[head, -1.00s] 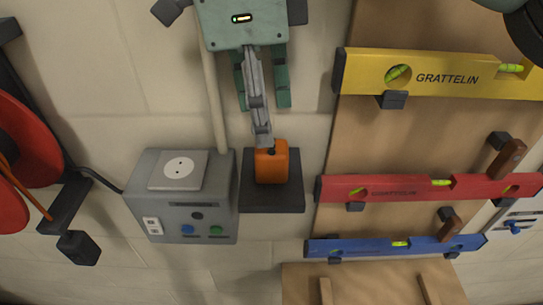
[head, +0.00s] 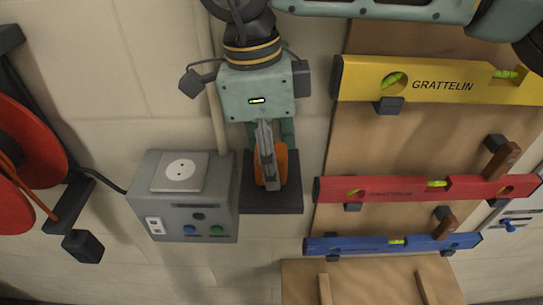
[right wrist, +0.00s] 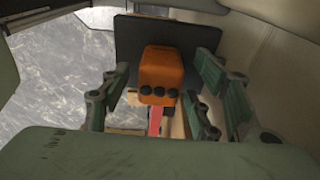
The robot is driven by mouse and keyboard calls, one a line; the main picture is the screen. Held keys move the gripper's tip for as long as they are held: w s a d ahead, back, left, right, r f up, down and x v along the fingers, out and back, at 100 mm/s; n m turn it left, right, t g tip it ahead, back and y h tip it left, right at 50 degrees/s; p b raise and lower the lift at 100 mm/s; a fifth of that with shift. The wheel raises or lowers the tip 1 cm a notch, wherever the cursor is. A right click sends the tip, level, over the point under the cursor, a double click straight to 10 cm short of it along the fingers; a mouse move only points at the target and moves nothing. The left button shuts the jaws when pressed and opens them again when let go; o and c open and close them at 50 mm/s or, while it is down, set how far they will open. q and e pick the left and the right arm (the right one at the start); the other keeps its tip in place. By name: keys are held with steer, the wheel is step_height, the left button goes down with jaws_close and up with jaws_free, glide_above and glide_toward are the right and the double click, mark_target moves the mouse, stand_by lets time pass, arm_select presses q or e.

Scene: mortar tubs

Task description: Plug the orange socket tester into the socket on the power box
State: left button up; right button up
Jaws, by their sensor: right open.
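The orange socket tester (head: 283,167) sits on a small dark shelf (head: 272,203) on the wall, partly hidden in the head view by my right gripper (head: 270,172). In the right wrist view the tester (right wrist: 160,68) shows three dark round spots on the side toward the camera. My right gripper (right wrist: 163,88) is open, with a green-padded finger on each side of the tester and gaps on both sides. The grey power box (head: 183,217) is left of the shelf, with the round two-hole socket (head: 180,170) on its top, uncovered. My left gripper is not in view.
Yellow (head: 440,80), red (head: 400,188) and blue (head: 380,244) spirit levels hang on a wooden board to the right. A red cable reel (head: 30,150) is at far left. A pipe (head: 216,120) runs down the wall behind the power box.

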steer(key=shift+f, duration=0.25)
steer(key=shift+c, duration=0.3)
steer(key=c, duration=1.1)
